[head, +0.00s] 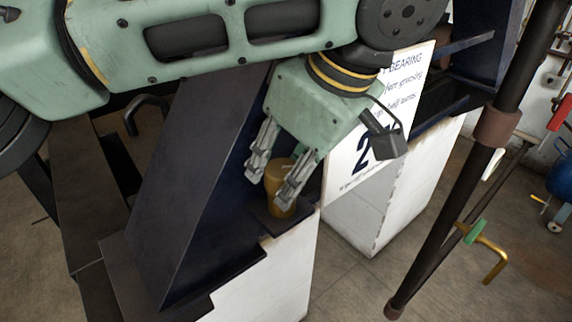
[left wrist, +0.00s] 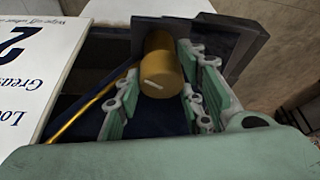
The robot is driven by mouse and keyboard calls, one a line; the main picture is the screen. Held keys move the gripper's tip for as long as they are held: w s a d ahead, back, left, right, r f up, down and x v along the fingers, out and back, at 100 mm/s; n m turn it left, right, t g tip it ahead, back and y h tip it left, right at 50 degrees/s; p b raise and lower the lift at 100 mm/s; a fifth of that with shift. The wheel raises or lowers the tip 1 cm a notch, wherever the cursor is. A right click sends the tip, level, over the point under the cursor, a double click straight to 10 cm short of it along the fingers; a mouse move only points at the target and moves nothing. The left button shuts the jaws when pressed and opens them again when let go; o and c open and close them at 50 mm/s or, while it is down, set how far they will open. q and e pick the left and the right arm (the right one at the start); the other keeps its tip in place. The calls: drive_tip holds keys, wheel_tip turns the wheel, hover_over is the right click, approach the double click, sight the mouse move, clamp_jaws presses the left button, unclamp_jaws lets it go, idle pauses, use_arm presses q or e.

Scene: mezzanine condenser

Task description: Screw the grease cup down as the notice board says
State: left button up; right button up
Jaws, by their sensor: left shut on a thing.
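The grease cup (head: 281,187) is a brass-coloured cylinder standing on a dark ledge beside the blue frame. My left gripper (head: 270,193) comes down from above with its fingers on both sides of the cup, shut on it. In the left wrist view the cup (left wrist: 161,68) is between the finger pads, with a pale mark on its end face. The notice board (head: 378,118) is white, partly covered by my left arm; "BEARING", words about half turns and a large "2" show. It also shows in the left wrist view (left wrist: 30,75). My right gripper is not in view.
The dark blue frame (head: 190,190) rises close to the left of the cup. A white plinth (head: 270,280) lies below it. A thin brass rod (left wrist: 90,105) runs beside the cup.

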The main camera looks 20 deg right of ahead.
use_arm(q)
drive_tip(key=shift+c, duration=1.3)
drive_tip(key=shift+f+m+b, duration=0.1)
drive_tip(key=shift+m+b, duration=0.2)
drive_tip(key=shift+m, duration=0.2)
drive_tip(key=shift+t, duration=0.3)
drive_tip(key=o, duration=0.8)
drive_tip(key=shift+o, duration=1.4)
drive_tip(key=shift+w+d, duration=0.1)
drive_tip(key=shift+w, duration=0.05)
drive_tip(key=v, duration=1.2)
drive_tip(key=shift+a, duration=0.2)
